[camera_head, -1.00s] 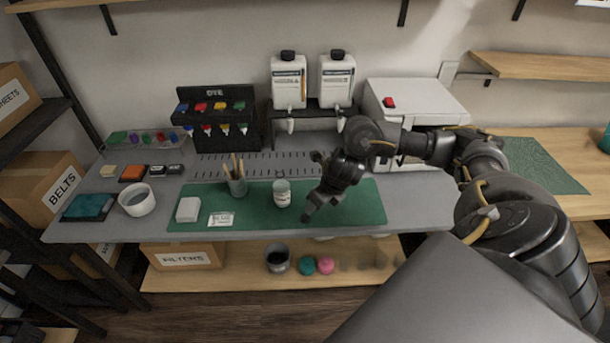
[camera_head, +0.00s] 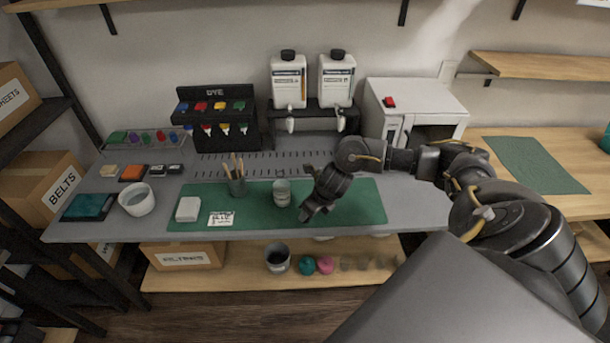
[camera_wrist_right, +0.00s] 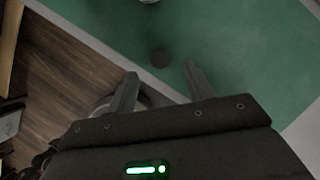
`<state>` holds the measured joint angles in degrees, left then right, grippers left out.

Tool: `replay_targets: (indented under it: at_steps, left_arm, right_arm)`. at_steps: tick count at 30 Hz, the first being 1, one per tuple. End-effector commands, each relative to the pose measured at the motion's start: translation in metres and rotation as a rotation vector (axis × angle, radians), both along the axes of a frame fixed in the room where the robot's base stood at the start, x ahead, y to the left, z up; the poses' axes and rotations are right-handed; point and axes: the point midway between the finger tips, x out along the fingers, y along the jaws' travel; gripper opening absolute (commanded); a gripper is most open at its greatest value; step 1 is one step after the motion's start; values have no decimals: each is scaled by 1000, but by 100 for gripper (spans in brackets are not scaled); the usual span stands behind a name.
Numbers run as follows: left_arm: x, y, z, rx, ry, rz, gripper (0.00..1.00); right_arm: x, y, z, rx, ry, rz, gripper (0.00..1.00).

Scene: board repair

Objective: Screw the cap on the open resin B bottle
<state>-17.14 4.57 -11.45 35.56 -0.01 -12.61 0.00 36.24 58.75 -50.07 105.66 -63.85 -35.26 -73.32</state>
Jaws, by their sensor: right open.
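A small pale jar or bottle with a label (camera_head: 282,194) stands upright on the green mat (camera_head: 360,205); I cannot read its label or tell whether its top is open. Two white bottles (camera_head: 289,80) (camera_head: 337,80) with black tops stand on a black stand behind; I cannot tell which is resin B. My right gripper (camera_head: 311,212) is over the mat, right of the small jar, pointing down, open and empty. My left gripper is not in view.
A cup of brushes (camera_head: 237,186), a white block (camera_head: 188,209) and a label card (camera_head: 221,219) are on the mat's left. A white cabinet (camera_head: 415,97) stands behind my right arm. The mat's right part is clear. The table's front edge is close to my gripper.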

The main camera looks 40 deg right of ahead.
Motion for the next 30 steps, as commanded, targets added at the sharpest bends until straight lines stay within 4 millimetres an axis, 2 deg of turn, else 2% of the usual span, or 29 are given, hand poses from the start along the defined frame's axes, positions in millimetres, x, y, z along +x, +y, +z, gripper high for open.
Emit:
replay_targets:
  at_steps: [6, 9, 21, 30]
  left_arm:
    - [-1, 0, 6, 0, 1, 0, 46]
    - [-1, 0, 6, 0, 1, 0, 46]
    - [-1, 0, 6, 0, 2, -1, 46]
    - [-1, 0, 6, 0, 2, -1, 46]
  right_arm:
    - [11, 2, -30, 1, 3, -3, 52]
    - [14, 3, -39, 0, 3, -2, 52]
    - [16, 3, -41, 0, 0, 0, 52]
    - [16, 3, -41, 0, 0, 0, 14]
